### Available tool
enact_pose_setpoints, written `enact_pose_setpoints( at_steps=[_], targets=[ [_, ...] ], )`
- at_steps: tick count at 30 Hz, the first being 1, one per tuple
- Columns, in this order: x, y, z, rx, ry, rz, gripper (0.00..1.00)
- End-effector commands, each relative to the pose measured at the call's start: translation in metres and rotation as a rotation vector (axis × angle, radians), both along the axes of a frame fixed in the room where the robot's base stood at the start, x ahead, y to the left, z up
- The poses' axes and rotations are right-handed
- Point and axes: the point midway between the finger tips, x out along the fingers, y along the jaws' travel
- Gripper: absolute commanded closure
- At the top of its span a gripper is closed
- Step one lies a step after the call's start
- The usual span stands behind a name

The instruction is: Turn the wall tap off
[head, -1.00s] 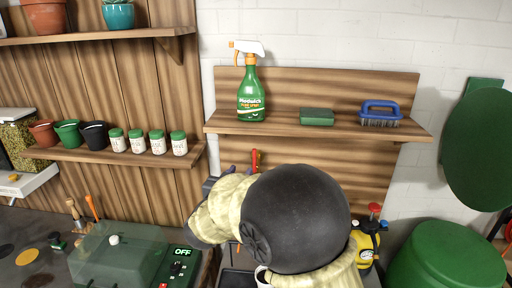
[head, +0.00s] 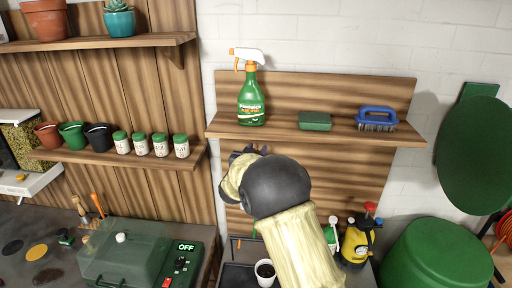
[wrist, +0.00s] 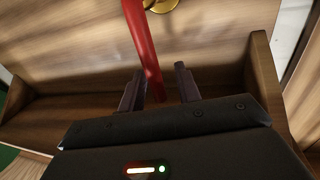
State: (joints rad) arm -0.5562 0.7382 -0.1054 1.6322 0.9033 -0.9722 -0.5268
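The wall tap shows in the wrist view as a long red lever (wrist: 142,45) with a brass part (wrist: 163,5) at the top edge. The lever runs down toward the gap between my gripper's fingers (wrist: 160,88). The two dark fingers are apart, one on each side of the lever's lower end; I cannot tell whether they touch it or how deep it sits. In the head view my gripper (head: 246,153) is just below the shelf, against the wooden panel, mostly hidden behind my arm. The tap is hidden there.
Above my gripper a wooden shelf (head: 290,133) holds a spray bottle (head: 251,98), a green sponge (head: 315,121) and a blue brush (head: 377,120). A white cup (head: 265,271) stands below beside my arm. A yellow sprayer (head: 357,243) and a green bin (head: 438,256) are at the right.

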Motion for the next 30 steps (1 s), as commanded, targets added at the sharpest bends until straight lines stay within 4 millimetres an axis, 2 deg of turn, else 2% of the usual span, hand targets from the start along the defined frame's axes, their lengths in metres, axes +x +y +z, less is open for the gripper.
enact_pose_setpoints(
  at_steps=[8, 12, 13, 23, 30],
  targets=[
    [0.001, 0.000, -0.001, 0.000, 0.001, 0.000, 0.69],
    [0.001, 0.000, -0.001, 0.000, 0.000, 0.000, 0.96],
    [0.001, 0.000, -0.001, 0.000, 0.000, 0.000, 1.00],
    [0.000, 0.001, -0.001, 0.006, 0.001, 0.003, 1.00],
    [-0.004, 0.010, -0.003, 0.062, -0.001, 0.021, 1.00]
  ],
)
